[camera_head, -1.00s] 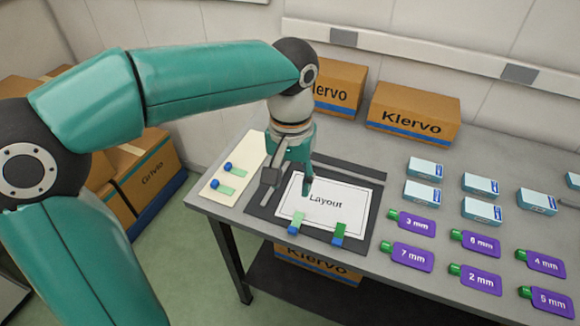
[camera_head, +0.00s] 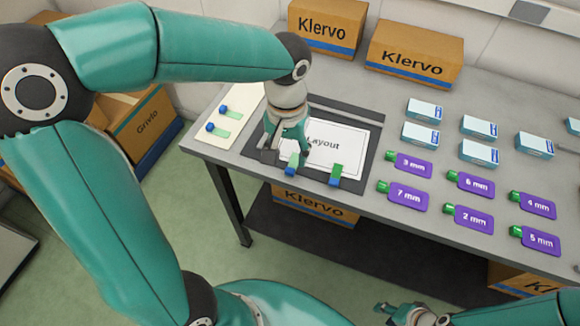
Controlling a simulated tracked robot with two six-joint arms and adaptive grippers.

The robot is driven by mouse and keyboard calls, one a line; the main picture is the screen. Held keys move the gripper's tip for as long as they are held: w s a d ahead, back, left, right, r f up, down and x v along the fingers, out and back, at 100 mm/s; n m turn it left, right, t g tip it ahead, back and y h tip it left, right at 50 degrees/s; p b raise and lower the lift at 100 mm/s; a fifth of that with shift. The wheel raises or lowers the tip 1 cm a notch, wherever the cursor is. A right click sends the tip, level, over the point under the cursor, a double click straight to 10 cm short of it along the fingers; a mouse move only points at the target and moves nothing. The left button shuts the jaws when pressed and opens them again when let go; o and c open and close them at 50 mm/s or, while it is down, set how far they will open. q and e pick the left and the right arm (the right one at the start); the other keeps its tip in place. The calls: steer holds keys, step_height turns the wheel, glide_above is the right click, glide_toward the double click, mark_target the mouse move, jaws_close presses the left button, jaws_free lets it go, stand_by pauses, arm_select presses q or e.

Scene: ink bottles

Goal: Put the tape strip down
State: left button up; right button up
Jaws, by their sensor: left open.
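My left gripper (camera_head: 283,158) is low over the front left corner of the Layout sheet (camera_head: 340,145), with its jaws open. A green tape strip with a blue end (camera_head: 291,167) lies at the sheet's front edge beside its fingers, partly hidden; I cannot tell whether they touch. A second green and blue tape strip (camera_head: 336,174) lies flat to its right on the same edge. Two more tape strips (camera_head: 230,113) (camera_head: 222,132) lie on the cream card (camera_head: 207,150) at the left. My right gripper (camera_head: 388,309) is low at the bottom edge, away from the table; its jaws are unclear.
The sheet sits on a dark board (camera_head: 362,179) on the grey table (camera_head: 400,98). To the right are several purple millimetre tags (camera_head: 409,199) with green ends and several pale blue boxes (camera_head: 420,134). Klervo cartons (camera_head: 412,55) stand at the back.

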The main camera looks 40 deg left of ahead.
mark_target(289, 171)
arm_select(q)
steer(key=shift+s+d+f, duration=0.1)
steer(key=shift+d+f, duration=0.05)
steer(key=shift+f, duration=2.75)
steer(key=shift+c, duration=0.3)
steer(key=c, duration=0.8)
steer(key=shift+r, duration=0.15)
